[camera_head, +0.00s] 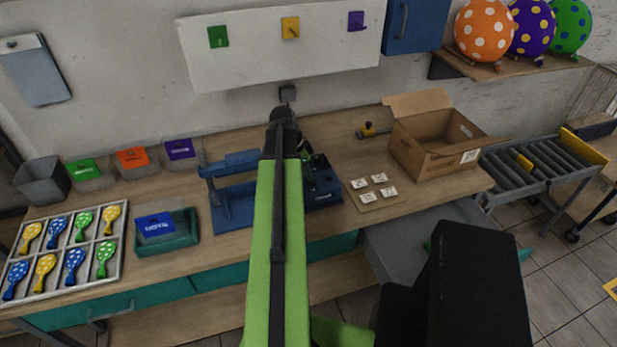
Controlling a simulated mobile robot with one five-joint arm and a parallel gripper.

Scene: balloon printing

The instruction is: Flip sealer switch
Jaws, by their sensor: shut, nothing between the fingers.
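The blue sealer (232,200) stands on the workbench at the middle, with a raised arm across its top and a dark blue box (323,190) at its right. My green arm crosses in front and hides the part between them. My dark gripper (307,158) is at the arm's far end, low over the back left of the dark blue box. It is partly hidden by the arm, small and dark; it is shut and holds nothing. I cannot make out the switch, or whether the gripper touches the box.
A teal tray (167,245) with a blue packet and a rack (58,288) of balloons are at the left. A board (388,203) with small white cards and an open cardboard box (435,150) are at the right. A roller conveyor (535,168) stands beyond the bench.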

